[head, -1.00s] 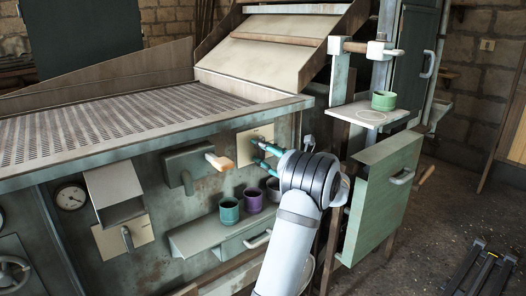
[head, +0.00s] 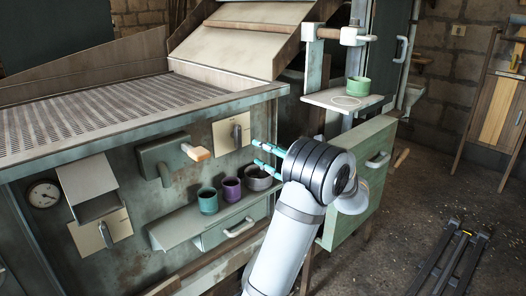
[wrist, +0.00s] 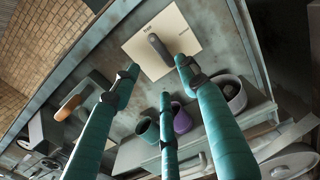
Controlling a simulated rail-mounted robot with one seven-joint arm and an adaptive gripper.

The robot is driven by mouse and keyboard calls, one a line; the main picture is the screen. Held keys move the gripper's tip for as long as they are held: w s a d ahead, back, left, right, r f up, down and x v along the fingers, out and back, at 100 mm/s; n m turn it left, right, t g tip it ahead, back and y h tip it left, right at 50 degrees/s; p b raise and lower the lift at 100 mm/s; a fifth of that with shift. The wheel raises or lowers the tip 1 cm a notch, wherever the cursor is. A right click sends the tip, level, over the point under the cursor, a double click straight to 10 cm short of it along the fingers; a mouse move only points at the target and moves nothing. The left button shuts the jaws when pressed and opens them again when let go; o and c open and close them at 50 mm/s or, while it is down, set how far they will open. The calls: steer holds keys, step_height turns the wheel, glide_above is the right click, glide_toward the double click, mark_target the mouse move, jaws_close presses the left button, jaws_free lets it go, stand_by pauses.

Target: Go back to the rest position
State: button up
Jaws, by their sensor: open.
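My gripper (head: 262,153) is open and empty in front of the machine's side panel in the head view. Its teal fingers also show spread apart in the wrist view (wrist: 155,95). Past the fingers is a beige plate with a dark lever (head: 237,135), which also shows in the wrist view (wrist: 158,46); the fingers look apart from it. Nothing is between my fingers.
A wooden-handled lever box (head: 163,158) and a gauge (head: 43,194) are on the panel at left. A green cup (head: 358,84) stands on a small raised platform (head: 325,99). A green drawer (head: 345,160) juts out behind my arm. Floor at right is partly clear.

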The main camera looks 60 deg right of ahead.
mark_target(238, 139)
steer(key=x, duration=1.2)
steer(key=shift+w, duration=0.2)
steer(key=shift+s+p, duration=0.15)
steer(key=shift+p, duration=0.2)
steer(key=shift+b, duration=0.3)
